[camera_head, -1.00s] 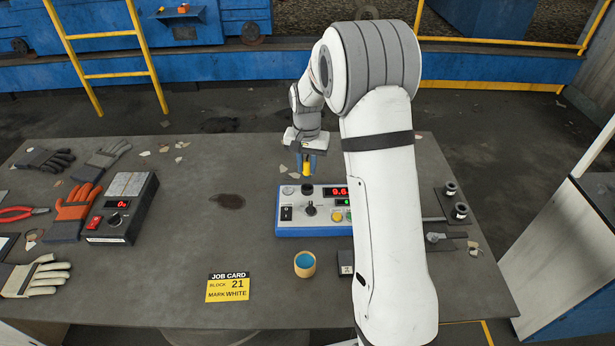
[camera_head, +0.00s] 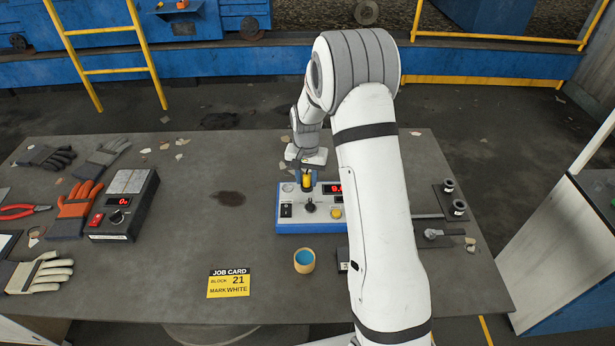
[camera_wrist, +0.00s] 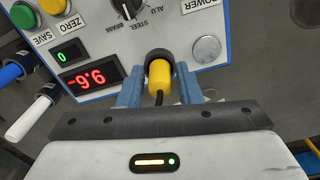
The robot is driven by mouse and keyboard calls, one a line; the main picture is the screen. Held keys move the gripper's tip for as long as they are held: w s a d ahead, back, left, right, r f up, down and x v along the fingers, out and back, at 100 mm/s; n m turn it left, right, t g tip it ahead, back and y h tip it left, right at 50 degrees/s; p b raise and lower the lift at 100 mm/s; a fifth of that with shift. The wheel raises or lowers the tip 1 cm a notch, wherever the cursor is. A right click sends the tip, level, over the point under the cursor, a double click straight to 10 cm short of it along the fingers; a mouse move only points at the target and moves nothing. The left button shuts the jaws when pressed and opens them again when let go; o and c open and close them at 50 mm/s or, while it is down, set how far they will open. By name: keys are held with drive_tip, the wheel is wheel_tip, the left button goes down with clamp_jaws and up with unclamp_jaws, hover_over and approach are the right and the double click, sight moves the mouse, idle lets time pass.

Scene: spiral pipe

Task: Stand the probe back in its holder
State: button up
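The yellow probe (camera_wrist: 159,80), with a dark cable, stands between the blue fingers of my gripper (camera_wrist: 160,94) in the wrist view. The fingers lie close against both sides of it, and I take them as shut on it. Its far end is at the dark round holder (camera_wrist: 155,55) on the blue-and-white instrument box (camera_wrist: 100,30); how deep it sits is hidden. In the head view the probe (camera_head: 307,182) looks upright over the box (camera_head: 290,226), with my gripper (camera_head: 306,179) around it.
A cup with blue inside (camera_head: 304,261) stands in front of the box, near a yellow job card (camera_head: 228,284). A black unit (camera_head: 122,205), gloves and red pliers (camera_head: 18,212) lie left. The table's middle left is clear.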

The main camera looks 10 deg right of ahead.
sight(307, 175)
drive_tip(key=shift+o, duration=1.1)
wheel_tip(307, 175, up, 12)
drive_tip(key=b, duration=0.2)
drive_tip(key=s+r+n+t, duration=0.2)
drive_tip(key=s+r, duration=0.8)
drive_tip(key=s, duration=0.4)
drive_tip(key=s+n+t, duration=0.1)
drive_tip(key=s+n, duration=0.2)
drive_tip(key=s, duration=1.4)
drive_tip(key=shift+s+f+t, duration=0.25)
drive_tip(key=shift+f+t, duration=0.05)
drive_tip(key=shift+f, duration=0.05)
drive_tip(key=shift+d, duration=0.1)
